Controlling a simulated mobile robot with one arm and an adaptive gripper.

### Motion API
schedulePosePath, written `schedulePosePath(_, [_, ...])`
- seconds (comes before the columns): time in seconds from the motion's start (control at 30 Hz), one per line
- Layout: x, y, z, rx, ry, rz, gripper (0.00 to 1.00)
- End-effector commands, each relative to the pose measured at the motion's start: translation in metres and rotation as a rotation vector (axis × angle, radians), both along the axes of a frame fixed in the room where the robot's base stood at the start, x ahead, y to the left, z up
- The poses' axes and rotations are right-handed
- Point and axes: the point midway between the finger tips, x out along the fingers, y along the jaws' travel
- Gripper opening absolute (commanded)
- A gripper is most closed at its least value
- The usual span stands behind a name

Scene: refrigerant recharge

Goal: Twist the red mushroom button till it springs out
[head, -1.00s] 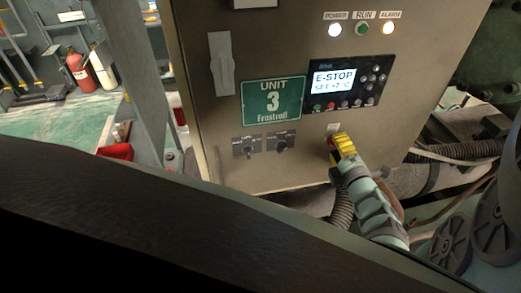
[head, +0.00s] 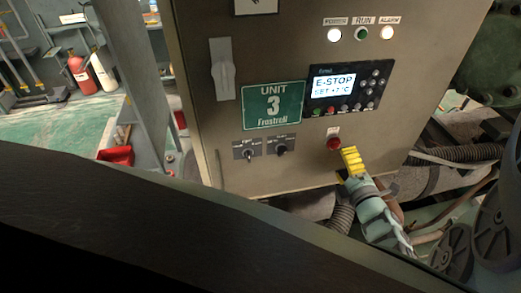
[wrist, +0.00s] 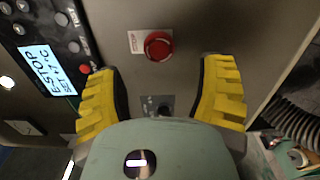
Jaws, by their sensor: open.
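The red mushroom button (head: 334,143) sits low on the front of the beige control cabinet (head: 215,150), below the display; it also shows in the wrist view (wrist: 158,46), under a small white label. My gripper (head: 352,160) has yellow ribbed fingers and is just right of and below the button in the head view. In the wrist view my gripper (wrist: 163,85) is open and empty, with the button beyond the fingertips and between their lines. The fingers do not touch the button. The display (head: 333,86) reads E-STOP, also in the wrist view (wrist: 48,70).
Two small switches (head: 265,149) and a green Unit 3 plate (head: 273,104) are left of the button. A grey handle (head: 222,68) is at the upper left. Ribbed hoses (head: 462,152) and machinery lie right of the cabinet.

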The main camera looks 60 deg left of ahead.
Motion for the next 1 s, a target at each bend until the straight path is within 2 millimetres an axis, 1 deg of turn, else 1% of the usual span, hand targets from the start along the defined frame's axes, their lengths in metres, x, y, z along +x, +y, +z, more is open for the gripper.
schedulePosePath(0.03, [-0.002, -0.005, 0.000, 0.000, 0.001, -0.002, 0.69])
schedulePosePath(0.3, [-0.012, -0.029, -0.001, 0.000, 0.001, 0.000, 0.69])
schedulePosePath(0.5, [-0.017, -0.042, 0.001, 0.002, -0.001, 0.000, 0.69])
schedulePosePath(1.0, [-0.019, -0.043, 0.001, 0.002, 0.000, 0.002, 0.69])
